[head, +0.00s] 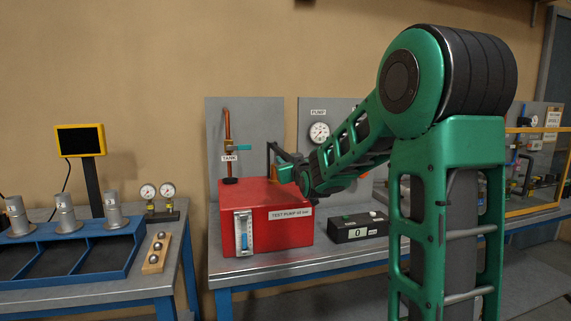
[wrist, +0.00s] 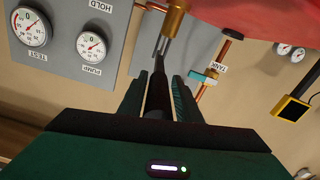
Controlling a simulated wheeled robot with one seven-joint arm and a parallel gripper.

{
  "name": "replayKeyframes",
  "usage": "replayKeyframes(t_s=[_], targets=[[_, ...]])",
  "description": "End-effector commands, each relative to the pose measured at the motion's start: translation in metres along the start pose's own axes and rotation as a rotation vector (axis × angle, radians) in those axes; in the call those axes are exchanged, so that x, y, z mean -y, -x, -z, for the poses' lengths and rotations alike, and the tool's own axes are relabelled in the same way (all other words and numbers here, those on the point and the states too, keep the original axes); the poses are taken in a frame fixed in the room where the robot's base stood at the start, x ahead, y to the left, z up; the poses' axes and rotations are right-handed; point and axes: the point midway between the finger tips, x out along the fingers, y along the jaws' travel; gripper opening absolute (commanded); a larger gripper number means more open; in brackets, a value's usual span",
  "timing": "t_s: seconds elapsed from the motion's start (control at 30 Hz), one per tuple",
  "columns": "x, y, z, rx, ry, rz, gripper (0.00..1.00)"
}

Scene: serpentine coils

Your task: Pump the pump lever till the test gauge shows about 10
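The red test pump box (head: 263,222) stands on the bench in the head view, with a sight tube on its front. The pump lever (wrist: 160,88) shows in the wrist view as a black grip on a thin metal rod that ends in a brass fitting. My gripper (wrist: 160,98) has a finger on each side of the black grip and looks closed on it. In the head view my gripper (head: 290,174) is above the red box, and my arm hides most of the lever. The test gauge (wrist: 29,27) is a round white dial; its needle is too small to read surely.
The pump gauge (wrist: 91,46) is beside the test gauge on the grey panel. A copper pipe with a teal valve handle (head: 243,147) rises behind the box. A black counter box (head: 358,228) stands right of the pump. A blue tray (head: 70,252) is on the left bench.

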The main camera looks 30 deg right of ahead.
Motion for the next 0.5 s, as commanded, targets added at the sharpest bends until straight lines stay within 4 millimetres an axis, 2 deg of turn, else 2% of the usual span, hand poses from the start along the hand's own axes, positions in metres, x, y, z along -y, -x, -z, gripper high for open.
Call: replayKeyframes(t_s=[0.03,0.1,0.5], targets=[[0.0,0.0001,0.0,0.0,0.0,0.0,0.18],[0.0002,0.0001,0.0,0.0,0.0,0.0,0.01],[0.0002,0.0001,0.0093,0.028,0.0,0.009,0.0]])
